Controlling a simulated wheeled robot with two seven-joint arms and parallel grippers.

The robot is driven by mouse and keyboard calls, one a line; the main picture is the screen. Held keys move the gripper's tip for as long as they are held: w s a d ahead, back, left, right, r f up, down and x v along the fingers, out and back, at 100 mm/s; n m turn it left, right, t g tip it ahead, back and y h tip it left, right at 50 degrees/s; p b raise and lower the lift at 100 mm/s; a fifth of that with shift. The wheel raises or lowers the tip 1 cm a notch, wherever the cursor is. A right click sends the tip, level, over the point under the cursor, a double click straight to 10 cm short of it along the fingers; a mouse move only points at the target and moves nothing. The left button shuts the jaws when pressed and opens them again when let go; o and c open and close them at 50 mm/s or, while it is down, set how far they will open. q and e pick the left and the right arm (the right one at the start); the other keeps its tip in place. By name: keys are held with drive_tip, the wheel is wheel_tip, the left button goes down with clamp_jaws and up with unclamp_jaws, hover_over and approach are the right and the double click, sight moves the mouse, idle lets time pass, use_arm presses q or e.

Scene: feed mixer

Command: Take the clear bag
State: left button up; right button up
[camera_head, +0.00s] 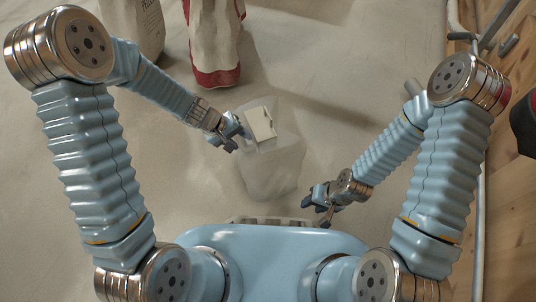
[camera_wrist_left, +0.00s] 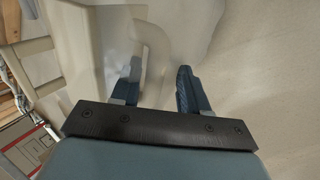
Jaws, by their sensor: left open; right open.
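The clear bag (camera_head: 275,172) stands on the pale floor in front of me, translucent, with a whitish rectangular piece (camera_head: 261,123) at its top. My left gripper (camera_head: 241,133) is open at the upper left of the bag, close beside that piece. In the left wrist view its two fingers (camera_wrist_left: 158,88) are apart, with a pale, curved translucent strip of the bag (camera_wrist_left: 155,52) showing between them. Whether the fingers touch it I cannot tell. My right gripper (camera_head: 319,203) is open and empty, to the lower right of the bag, apart from it.
A white and red sack (camera_head: 213,40) and a pale printed sack (camera_head: 133,25) stand at the back. A metal rail and wooden planks (camera_head: 512,190) run along the right side. Bare floor (camera_head: 350,85) lies right of the bag.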

use_arm(q)
drive_tip(key=shift+c, duration=0.2)
clamp_jaws()
wheel_tip(320, 180, up, 10)
drive_tip(key=p, duration=0.8)
drive_tip(key=shift+p, duration=0.35)
